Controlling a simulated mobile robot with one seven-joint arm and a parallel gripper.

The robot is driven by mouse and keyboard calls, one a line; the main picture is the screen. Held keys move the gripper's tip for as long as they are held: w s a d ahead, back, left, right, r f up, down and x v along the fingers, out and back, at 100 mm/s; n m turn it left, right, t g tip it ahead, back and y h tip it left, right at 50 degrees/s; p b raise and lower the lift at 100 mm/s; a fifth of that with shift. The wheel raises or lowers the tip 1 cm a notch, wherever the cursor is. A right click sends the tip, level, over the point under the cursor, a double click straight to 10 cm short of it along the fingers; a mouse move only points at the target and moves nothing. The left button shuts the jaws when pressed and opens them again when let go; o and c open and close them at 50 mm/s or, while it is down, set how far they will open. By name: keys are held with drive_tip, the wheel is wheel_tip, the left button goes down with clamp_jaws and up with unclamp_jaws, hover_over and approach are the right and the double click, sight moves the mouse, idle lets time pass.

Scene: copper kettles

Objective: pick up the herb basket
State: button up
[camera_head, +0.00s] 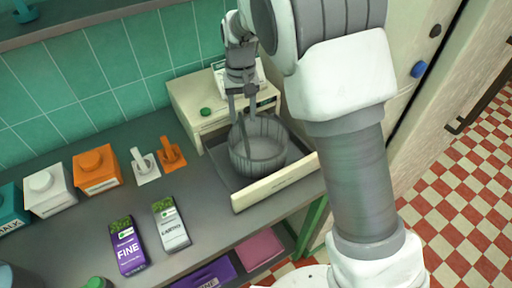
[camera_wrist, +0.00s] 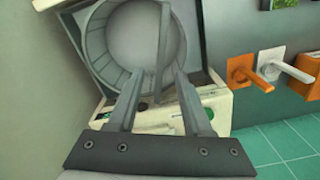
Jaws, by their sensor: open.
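The herb basket (camera_head: 262,157) is a round, grey, ribbed basket standing in the pulled-out drawer (camera_head: 222,172) of a cream box. In the wrist view the basket (camera_wrist: 101,48) fills the top middle, and its pale round inside shows. A thin grey bar, apparently its handle (camera_wrist: 163,45), crosses it. My gripper (camera_head: 245,112) points down at the basket's rear side. In the wrist view my gripper's fingers (camera_wrist: 160,72) are apart, with the bar appearing between them. I cannot tell whether either finger touches it.
The cream drawer box (camera_head: 203,103) stands against the green tiles. The drawer's front panel (camera_head: 275,182) borders the basket on the near side. To the left are orange (camera_head: 172,153) and white (camera_head: 146,168) levers, several box-shaped containers, and purple (camera_head: 127,246) and grey (camera_head: 171,224) packets.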

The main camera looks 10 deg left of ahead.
sight(244, 128)
wheel_tip(244, 128, down, 4)
drive_tip(key=shift+f, duration=0.15)
drive_tip(key=f, duration=0.5)
drive_tip(key=shift+s+p, duration=0.2)
drive_tip(key=shift+p, duration=0.15)
clamp_jaws()
idle(1.1)
